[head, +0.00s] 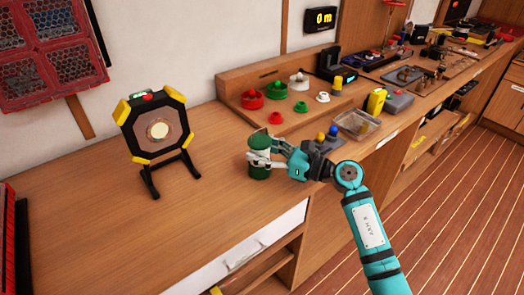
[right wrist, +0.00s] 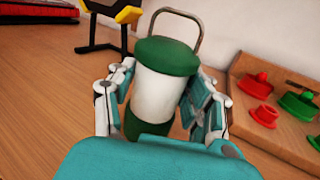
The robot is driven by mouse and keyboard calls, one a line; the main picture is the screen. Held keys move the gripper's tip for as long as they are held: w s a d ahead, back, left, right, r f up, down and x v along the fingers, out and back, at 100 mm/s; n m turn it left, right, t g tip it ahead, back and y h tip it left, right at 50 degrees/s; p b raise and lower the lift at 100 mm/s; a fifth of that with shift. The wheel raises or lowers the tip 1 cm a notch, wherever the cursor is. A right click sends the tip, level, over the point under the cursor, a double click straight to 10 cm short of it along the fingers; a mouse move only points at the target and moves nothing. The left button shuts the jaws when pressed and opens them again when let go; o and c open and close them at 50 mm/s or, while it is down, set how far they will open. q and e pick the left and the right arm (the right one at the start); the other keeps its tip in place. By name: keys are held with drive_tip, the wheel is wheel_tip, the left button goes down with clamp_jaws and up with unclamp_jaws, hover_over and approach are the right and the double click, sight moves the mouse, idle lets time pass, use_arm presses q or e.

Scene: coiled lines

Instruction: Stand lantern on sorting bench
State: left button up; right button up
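The lantern (head: 259,170) is a small cylinder with a green top, white middle and green base. A metal loop handle rises behind it in the right wrist view, where its white body (right wrist: 157,95) fills the middle. My right gripper (head: 262,160) has its fingers around the lantern, one on each side, and appears shut on it. The lantern is about upright, at or just above the wooden sorting bench (head: 90,225); I cannot tell whether its base touches. My left gripper is not in view.
A black work lamp with yellow corners (head: 157,130) stands left of the lantern. A wooden tray (head: 240,110) with red, green and white pieces lies behind. The bench's front left is clear.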

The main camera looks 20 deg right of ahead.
drive_tip(key=o, duration=0.3)
drive_tip(key=shift+r, duration=0.15)
drive_tip(key=shift+s+d, duration=0.1)
drive_tip(key=shift+d, duration=0.05)
drive_tip(key=b+v, duration=0.2)
drive_tip(key=v, duration=0.8)
drive_tip(key=shift+s+d, duration=0.6)
